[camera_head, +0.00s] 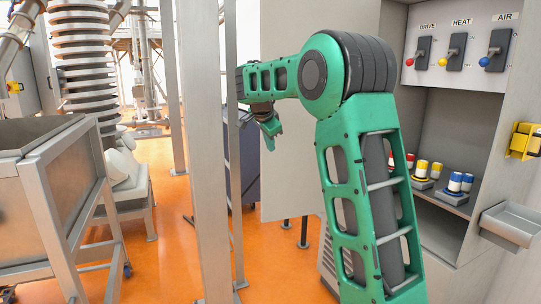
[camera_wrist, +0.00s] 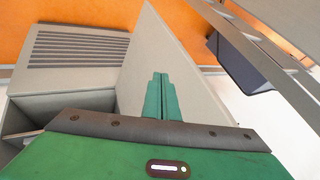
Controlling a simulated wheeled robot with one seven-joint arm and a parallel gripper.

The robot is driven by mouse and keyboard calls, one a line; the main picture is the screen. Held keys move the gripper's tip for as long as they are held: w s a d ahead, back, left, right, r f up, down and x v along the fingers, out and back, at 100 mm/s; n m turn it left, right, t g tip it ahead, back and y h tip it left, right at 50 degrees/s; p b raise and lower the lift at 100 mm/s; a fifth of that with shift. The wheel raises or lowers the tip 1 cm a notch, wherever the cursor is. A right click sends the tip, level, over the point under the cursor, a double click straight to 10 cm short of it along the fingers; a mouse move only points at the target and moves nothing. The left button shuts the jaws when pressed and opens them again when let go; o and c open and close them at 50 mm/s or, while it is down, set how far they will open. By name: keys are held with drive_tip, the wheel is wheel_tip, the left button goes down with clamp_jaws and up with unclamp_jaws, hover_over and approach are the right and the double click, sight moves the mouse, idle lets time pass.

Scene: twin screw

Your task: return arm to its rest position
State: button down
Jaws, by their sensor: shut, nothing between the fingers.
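My green arm rises in the middle of the head view and bends left at its large elbow joint. My gripper (camera_head: 269,133) hangs at the arm's far end, pointing down, in front of a grey panel edge and away from the control cabinet. In the wrist view my gripper (camera_wrist: 161,80) shows its two green fingers side by side, shut with nothing between them. Below the fingers in that view are a grey panel and the orange floor. The gripper touches nothing that I can see.
A control cabinet (camera_head: 428,110) with DRIVE, HEAT and AIR switches stands at right, its shelf holding red, yellow and blue capped pieces. A grey metal post (camera_head: 203,150) stands left of my gripper. A steel hopper (camera_head: 50,165) is at far left. Orange floor (camera_head: 170,220) lies open between.

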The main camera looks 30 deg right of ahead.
drive_tip(key=s+a+f+n+g+y, duration=0.1)
drive_tip(key=s+f+n+g, duration=0.15)
drive_tip(key=s, duration=1.05)
drive_tip(key=s+f+n+g+y, duration=0.1)
drive_tip(key=s+f+n, duration=0.25)
drive_tip(key=s, duration=0.95)
drive_tip(key=s+a+f+n+g+y, duration=0.1)
drive_tip(key=s+a+f+n, duration=0.2)
drive_tip(key=s+f, duration=0.3)
drive_tip(key=s+a+f+n+y, duration=0.2)
drive_tip(key=s+a+f, duration=0.4)
drive_tip(key=s, duration=1.1)
drive_tip(key=shift+s+n+g+y, duration=0.15)
drive_tip(key=shift+n+g+y, duration=0.15)
drive_tip(key=shift+n+g, duration=0.1)
